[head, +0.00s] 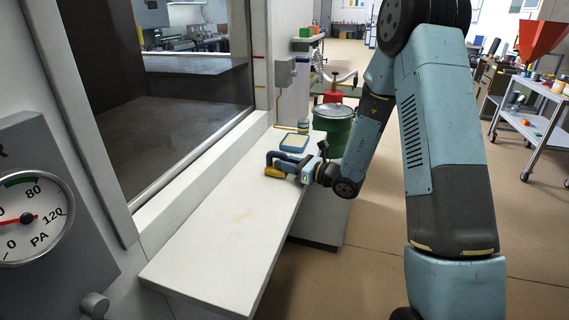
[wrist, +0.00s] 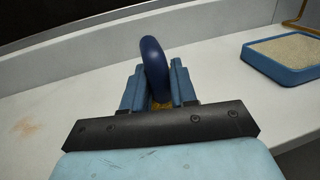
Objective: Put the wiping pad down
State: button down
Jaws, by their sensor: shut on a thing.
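The wiping pad (head: 274,171) has a dark blue handle and a yellow underside. It is at the far part of the white bench, low over the top or on it; I cannot tell if it touches. My gripper (head: 285,165) is shut on its handle. In the wrist view the blue fingers of my gripper (wrist: 158,88) stand on either side of the curved handle of the wiping pad (wrist: 153,66). A little yellow shows between the fingers, and the rest of the pad is hidden.
A blue tray (wrist: 266,66) with a pale filling stands beyond the pad, right of it in the wrist view. A faint orange-brown smear (head: 243,216) marks the white bench (head: 205,255). A window wall borders the bench on the left. A green drum (head: 333,128) stands past its far end.

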jog(key=shift+s+f, duration=0.1)
jog(key=shift+f, duration=0.15)
